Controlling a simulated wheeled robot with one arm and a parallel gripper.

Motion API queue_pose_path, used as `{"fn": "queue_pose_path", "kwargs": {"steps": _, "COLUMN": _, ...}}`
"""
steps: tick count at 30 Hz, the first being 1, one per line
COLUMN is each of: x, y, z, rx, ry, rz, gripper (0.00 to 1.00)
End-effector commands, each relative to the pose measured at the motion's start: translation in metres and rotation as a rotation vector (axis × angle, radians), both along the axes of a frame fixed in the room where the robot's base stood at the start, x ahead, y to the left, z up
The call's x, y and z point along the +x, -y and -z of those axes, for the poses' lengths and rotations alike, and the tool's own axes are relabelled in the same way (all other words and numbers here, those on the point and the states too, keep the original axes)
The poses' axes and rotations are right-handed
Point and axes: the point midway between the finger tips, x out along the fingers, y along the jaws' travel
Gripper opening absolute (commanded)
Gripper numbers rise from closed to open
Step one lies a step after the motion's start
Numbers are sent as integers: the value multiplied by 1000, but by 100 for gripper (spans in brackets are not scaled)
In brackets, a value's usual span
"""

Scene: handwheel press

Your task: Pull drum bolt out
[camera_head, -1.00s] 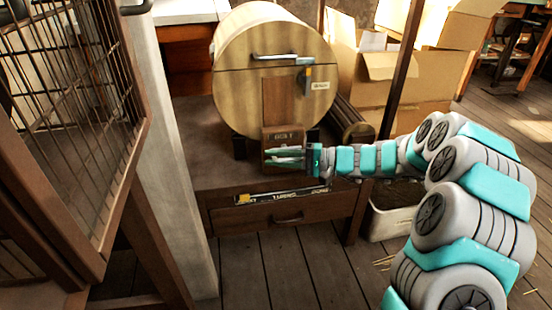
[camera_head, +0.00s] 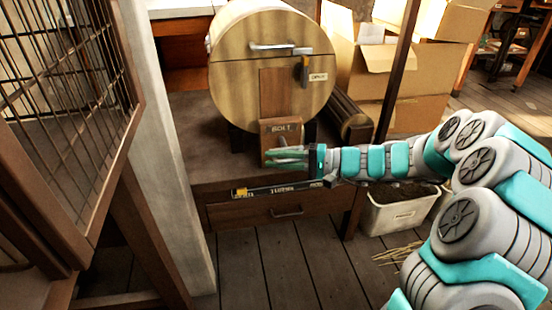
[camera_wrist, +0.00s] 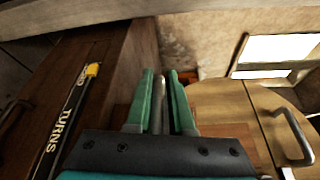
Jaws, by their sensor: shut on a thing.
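The wooden drum (camera_head: 240,85) has a round front with a grey bar handle (camera_head: 280,48) and a dark lever (camera_head: 305,72). Below its face is a small wooden block labelled BOLT (camera_head: 281,128). My gripper (camera_head: 283,157) is in front of the lower part of this block, coming from the right, and partly covers it. In the wrist view my teal fingers (camera_wrist: 162,95) are shut on a grey rod, the bolt (camera_wrist: 157,98). The drum face (camera_wrist: 225,100) shows at right there. Whether the bolt still sits in the block is hidden.
Below is a drawer (camera_head: 250,213) with a black strip marked TURNS (camera_head: 290,187), also in the wrist view (camera_wrist: 62,130). A grey post (camera_head: 165,150) and barred cage (camera_head: 65,120) stand left. A white bin (camera_head: 400,213) and cartons (camera_head: 415,90) are at right.

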Motion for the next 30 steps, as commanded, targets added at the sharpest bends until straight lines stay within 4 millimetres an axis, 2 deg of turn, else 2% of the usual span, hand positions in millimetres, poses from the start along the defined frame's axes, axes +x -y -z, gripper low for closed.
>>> {"fn": "queue_pose_path", "kwargs": {"steps": 1, "x": -3, "y": 0, "z": 10, "rx": -16, "ry": -8, "rz": -7, "gripper": 0}}
{"fn": "queue_pose_path", "kwargs": {"steps": 2, "x": -3, "y": 0, "z": 10, "rx": -16, "ry": -8, "rz": -7, "gripper": 0}}
{"fn": "queue_pose_path", "kwargs": {"steps": 3, "x": -3, "y": 0, "z": 10, "rx": -16, "ry": -9, "rz": -7, "gripper": 23}}
{"fn": "queue_pose_path", "kwargs": {"steps": 9, "x": -3, "y": 0, "z": 7, "rx": -13, "ry": -5, "rz": -8, "gripper": 45}}
{"fn": "queue_pose_path", "kwargs": {"steps": 17, "x": -2, "y": 1, "z": 4, "rx": -9, "ry": -3, "rz": -7, "gripper": 45}}
{"fn": "queue_pose_path", "kwargs": {"steps": 20, "x": -3, "y": 8, "z": 3, "rx": -7, "ry": -1, "rz": -5, "gripper": 45}}
{"fn": "queue_pose_path", "kwargs": {"steps": 30, "x": -8, "y": 61, "z": -1, "rx": -9, "ry": -2, "rz": -3, "gripper": 45}}
